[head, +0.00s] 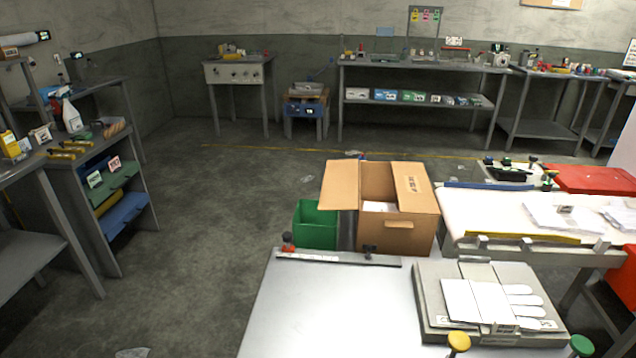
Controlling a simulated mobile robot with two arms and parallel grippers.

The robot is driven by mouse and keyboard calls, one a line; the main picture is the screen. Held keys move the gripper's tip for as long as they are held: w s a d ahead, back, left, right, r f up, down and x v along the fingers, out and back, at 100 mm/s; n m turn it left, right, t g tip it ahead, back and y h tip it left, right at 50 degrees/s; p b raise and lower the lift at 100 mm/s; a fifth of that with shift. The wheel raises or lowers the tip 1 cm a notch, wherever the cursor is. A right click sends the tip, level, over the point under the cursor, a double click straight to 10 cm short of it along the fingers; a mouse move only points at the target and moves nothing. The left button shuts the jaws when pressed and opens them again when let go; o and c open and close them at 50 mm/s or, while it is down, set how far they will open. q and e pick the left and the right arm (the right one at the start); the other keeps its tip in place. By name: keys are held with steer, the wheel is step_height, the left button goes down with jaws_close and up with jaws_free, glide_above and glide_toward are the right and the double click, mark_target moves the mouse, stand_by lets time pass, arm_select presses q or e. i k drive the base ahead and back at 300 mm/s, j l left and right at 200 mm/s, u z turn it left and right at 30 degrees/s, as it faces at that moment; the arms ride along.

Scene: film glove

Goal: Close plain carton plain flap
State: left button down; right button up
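A brown cardboard carton (420,236) stands behind the far edge of the white table. Its top is open, and something white shows inside. A plain left flap (341,184) spreads out to the left. A right flap (412,187) with small dark print lies on the right side of the top. I cannot tell the state of any other flaps. Neither of my grippers is in view.
A green bin (316,226) stands left of the carton. The white table (320,310) in front holds a press with a white glove shape (490,302). A bench with white sheets (490,212) stands close on the right. Open floor (220,220) lies left.

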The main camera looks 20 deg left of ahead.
mark_target(339, 189)
steer(key=i+j, duration=0.1)
steer(key=j, duration=0.6)
steer(key=i+j+z, duration=0.1)
steer(key=j, duration=0.55)
steer(key=i+j, duration=0.15)
steer(key=j, duration=0.55)
steer(key=i+j+z, duration=0.1)
steer(key=j, duration=0.55)
